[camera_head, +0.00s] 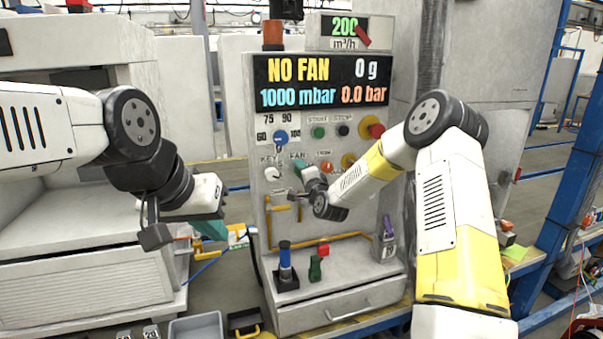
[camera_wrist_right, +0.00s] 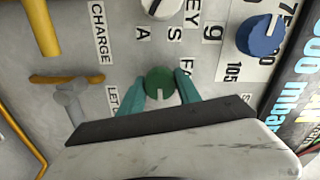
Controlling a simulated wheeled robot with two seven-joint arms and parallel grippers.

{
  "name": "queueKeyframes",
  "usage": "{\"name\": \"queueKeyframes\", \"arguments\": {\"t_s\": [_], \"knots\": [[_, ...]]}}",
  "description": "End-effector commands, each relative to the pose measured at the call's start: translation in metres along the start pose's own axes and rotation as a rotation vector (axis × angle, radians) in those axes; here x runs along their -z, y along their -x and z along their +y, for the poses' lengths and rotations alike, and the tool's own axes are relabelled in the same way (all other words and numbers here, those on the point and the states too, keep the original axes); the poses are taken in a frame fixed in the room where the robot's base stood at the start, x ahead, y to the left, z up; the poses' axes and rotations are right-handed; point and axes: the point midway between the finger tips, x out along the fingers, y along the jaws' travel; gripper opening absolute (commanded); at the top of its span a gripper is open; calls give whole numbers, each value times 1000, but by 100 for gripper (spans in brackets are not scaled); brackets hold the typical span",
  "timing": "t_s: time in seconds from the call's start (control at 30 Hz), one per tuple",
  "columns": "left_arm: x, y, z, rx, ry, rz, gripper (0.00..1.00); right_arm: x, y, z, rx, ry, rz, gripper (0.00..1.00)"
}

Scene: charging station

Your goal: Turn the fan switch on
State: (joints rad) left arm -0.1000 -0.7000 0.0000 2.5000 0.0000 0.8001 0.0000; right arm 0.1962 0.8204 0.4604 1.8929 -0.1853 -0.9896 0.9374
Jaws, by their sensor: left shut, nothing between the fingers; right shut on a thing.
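The fan switch (camera_wrist_right: 158,82) is a round green knob with a light pointer mark, below a partly covered label starting "FA" in the right wrist view. My right gripper (camera_wrist_right: 157,88) has its teal fingers on either side of the knob, shut on it. In the head view the right gripper (camera_head: 301,168) is at the panel by the FAN label and hides the switch. The display (camera_head: 320,82) reads "NO FAN", 0 g, 1000 mbar and 0.0 bar. My left gripper (camera_head: 212,228) is shut and empty, left of the panel and away from it.
A blue knob (camera_head: 280,137) and a white key switch (camera_head: 272,174) sit close to the fan switch. A red knob (camera_head: 376,130) is at upper right. Yellow pipes (camera_head: 340,237) run below.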

Motion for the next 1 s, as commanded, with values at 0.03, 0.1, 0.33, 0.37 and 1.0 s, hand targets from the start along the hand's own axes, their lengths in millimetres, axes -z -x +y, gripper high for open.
{"name": "queueKeyframes", "arguments": {"t_s": [0.03,0.1,0.33,0.37,1.0], "knots": [[0,0,0,0,0,0,0,0,0,1,-2,-17,0,0],[0,0,0,0,0,0,0,0,0,1,-2,-34,0,0],[0,0,0,0,0,0,0,0,0,1,-2,-60,0,0],[0,0,0,0,0,0,0,0,0,1,-2,-61,0,0],[0,0,0,0,0,0,0,0,0,1,-1,-59,0,61]]}}
